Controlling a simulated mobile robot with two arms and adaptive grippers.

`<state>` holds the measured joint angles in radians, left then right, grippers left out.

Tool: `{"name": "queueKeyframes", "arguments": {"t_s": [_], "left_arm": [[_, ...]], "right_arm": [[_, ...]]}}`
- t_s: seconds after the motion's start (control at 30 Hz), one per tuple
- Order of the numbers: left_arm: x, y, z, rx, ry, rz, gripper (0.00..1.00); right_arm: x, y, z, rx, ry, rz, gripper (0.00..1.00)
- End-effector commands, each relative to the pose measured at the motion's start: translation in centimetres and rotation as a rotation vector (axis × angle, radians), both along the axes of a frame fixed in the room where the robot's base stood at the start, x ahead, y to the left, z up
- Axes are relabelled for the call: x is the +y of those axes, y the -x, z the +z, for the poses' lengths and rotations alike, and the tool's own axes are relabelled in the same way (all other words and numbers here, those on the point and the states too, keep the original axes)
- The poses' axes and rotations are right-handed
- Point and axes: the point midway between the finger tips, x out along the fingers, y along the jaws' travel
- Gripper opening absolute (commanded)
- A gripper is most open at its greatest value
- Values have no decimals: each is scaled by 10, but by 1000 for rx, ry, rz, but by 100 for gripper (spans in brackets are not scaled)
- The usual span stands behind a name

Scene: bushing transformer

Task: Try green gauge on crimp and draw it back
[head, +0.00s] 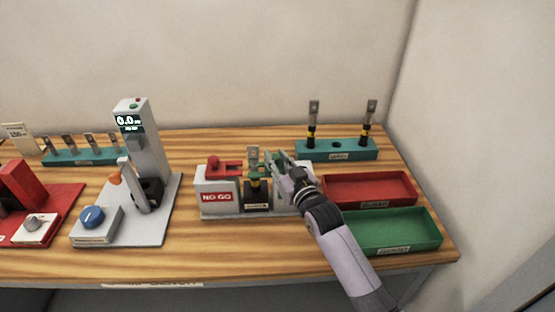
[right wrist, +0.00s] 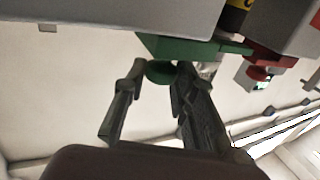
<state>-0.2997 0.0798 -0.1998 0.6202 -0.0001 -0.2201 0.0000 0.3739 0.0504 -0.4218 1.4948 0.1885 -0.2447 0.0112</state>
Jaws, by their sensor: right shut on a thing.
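The crimped lug (head: 254,167), with a yellow band, stands upright in a black holder in the middle of the gauge stand (head: 222,208). The red NO GO gauge (head: 227,167) sits on the grey block left of it. My right gripper (head: 288,170) is just right of the lug, shut on the green gauge (head: 268,169), which it largely hides. In the right wrist view the green gauge (right wrist: 183,50) has its round knob between my fingers (right wrist: 160,72). Its thin end reaches beside the black-and-yellow barrel (right wrist: 236,18); I cannot tell whether it fits around it. My left gripper is out of view.
A red tray (head: 370,205) and a green tray (head: 392,248), both empty, lie right of my arm. A teal rack (head: 345,155) with two lugs stands behind. A grey tester (head: 150,150) and a teal rack of several lugs (head: 80,158) are left.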

Motion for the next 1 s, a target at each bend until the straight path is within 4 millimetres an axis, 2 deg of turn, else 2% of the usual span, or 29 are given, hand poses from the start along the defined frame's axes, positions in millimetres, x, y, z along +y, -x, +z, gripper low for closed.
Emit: {"name": "queueKeyframes", "arguments": {"t_s": [0.33, 0.67, 0.7, 1.0], "left_arm": [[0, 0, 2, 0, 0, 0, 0], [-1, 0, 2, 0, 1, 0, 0], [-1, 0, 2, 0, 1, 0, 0], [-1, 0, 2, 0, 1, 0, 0]], "right_arm": [[-49, -2, -1, -1, 6, -1, 0], [-55, -2, -1, 0, 1, -3, 0], [-55, -2, 0, 0, 2, -3, 26], [-54, -2, 0, 0, 1, -2, 44]]}}
